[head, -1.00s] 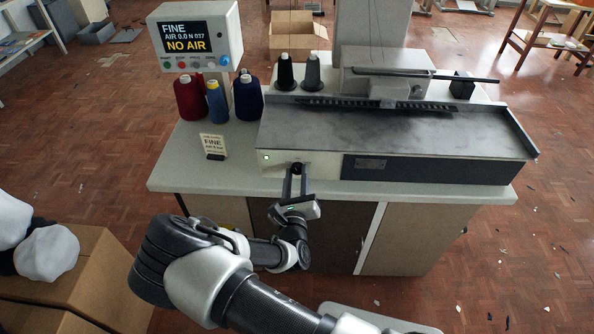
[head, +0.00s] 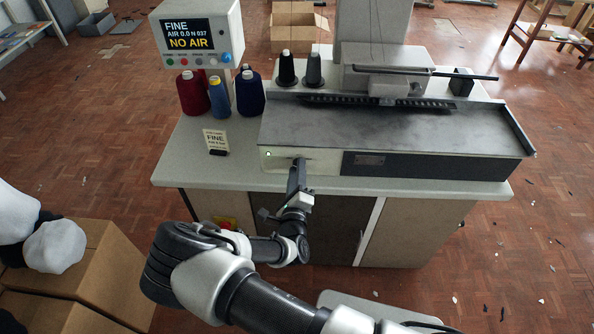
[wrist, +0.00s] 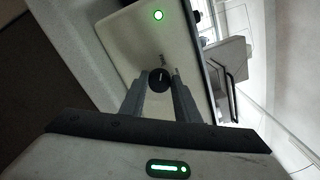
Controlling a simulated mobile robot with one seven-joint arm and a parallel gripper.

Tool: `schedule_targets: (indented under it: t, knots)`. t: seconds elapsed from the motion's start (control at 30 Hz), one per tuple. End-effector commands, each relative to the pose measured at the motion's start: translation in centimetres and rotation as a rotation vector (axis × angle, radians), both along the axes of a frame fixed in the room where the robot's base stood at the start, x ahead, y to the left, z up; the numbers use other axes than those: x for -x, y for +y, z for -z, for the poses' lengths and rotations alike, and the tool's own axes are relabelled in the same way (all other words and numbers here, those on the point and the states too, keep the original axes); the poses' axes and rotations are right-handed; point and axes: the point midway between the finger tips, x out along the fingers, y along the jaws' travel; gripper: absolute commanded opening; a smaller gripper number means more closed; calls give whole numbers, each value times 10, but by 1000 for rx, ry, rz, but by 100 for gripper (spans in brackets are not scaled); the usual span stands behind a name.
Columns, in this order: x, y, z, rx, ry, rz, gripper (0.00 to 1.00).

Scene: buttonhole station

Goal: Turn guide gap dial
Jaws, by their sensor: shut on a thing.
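The guide gap dial (wrist: 159,79) is a small round black knob with a light mark on the pale front panel (wrist: 134,42) of the buttonhole machine. In the wrist view my gripper (wrist: 160,82) has a grey finger on each side of it and is shut on it. The wrist picture is tilted against the panel. In the head view my gripper (head: 298,164) reaches up to the panel's front face and hides the dial. A small lit lamp (wrist: 158,15) sits on the same panel.
A display (head: 187,34) reads "FINE, AIR 0.0 N 037, NO AIR". Thread cones (head: 193,96) and a small "FINE" card (head: 215,139) stand left on the worktop (head: 182,158). Cardboard boxes (head: 98,262) stand at lower left.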

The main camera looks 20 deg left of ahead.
Motion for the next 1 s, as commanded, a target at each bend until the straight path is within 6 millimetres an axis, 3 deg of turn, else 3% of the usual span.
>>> schedule_targets:
  t: [0.47, 0.5, 0.6, 1.0]
  knots:
    - [0, -1, 1, 18, -2, 1, 6]
    - [0, -1, 1, 18, -2, 1, 30]
    - [0, -1, 1, 18, -2, 1, 47]
    - [7, -2, 0, 16, -3, 1, 47]
